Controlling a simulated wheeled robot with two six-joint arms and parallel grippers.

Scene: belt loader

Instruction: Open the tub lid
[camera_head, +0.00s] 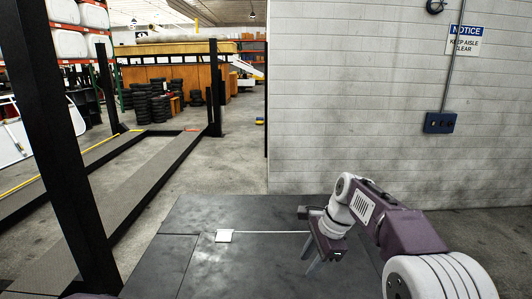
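No tub or lid can be made out for certain. A dark grey flat surface (215,270) with seams fills the lower middle of the view. A small white square piece (224,236) lies on it at left of centre, and a thin pale line runs from there to the right, toward my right gripper. My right gripper (311,264) points down over the right part of the dark surface. Its grey fingertips show close together from the side, and whether there is a gap is unclear. Nothing is seen held in it. My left gripper is out of view.
A white block wall (350,100) stands behind the surface, with a notice sign (465,40) and a dark switch box (440,122). A black post (62,140) and a lift ramp (130,195) are at left. Stacked tyres (150,105) stand farther back.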

